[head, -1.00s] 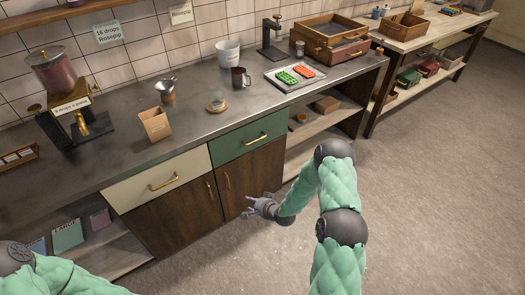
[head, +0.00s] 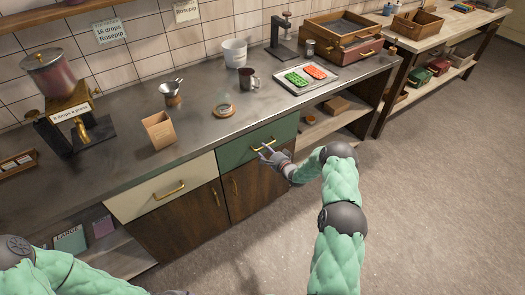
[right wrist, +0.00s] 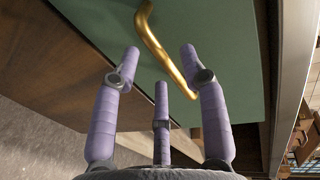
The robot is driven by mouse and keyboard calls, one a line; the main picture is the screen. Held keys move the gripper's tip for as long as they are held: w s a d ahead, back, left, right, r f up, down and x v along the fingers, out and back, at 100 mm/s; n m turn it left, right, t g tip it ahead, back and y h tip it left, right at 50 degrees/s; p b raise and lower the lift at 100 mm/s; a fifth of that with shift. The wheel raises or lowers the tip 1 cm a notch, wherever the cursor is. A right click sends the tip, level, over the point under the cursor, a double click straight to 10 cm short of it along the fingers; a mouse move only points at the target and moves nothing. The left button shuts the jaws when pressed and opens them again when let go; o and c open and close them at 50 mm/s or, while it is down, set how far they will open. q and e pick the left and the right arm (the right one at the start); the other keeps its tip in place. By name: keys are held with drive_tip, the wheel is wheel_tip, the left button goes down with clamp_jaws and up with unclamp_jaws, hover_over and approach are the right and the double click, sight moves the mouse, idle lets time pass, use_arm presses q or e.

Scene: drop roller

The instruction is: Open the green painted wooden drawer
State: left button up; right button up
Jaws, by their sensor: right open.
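The green drawer (head: 240,150) is shut in the counter front, right of a cream drawer. Its brass handle (head: 257,148) runs across its front. In the right wrist view the green drawer front (right wrist: 218,45) fills the upper middle and the brass handle (right wrist: 165,48) slants between the fingers. My right gripper (head: 267,152) is open at the handle; its purple fingers (right wrist: 162,75) are spread, with one on each side of the bar. I cannot tell whether they touch it. My left arm shows at the lower left; its gripper is not clearly seen.
The cream drawer (head: 160,190) and wooden cupboard doors (head: 180,222) are beside and below. The counter top holds a wooden box (head: 158,131), a mug (head: 249,79) and a tray (head: 303,87). The floor (head: 420,190) in front is clear.

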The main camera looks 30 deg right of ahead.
drive_tip(key=shift+b+x, duration=0.3)
drive_tip(key=shift+x, duration=1.2)
clamp_jaws()
drive_tip(key=f+p+v, duration=0.2)
drive_tip(key=v, duration=0.9)
drive_tip(key=s+f+p+v, duration=0.1)
drive_tip(key=f+p+v, duration=0.1)
drive_tip(key=v, duration=1)
drive_tip(key=shift+d+f, duration=0.15)
drive_tip(key=shift+f, duration=0.25)
drive_tip(key=shift+s, duration=0.15)
unclamp_jaws()
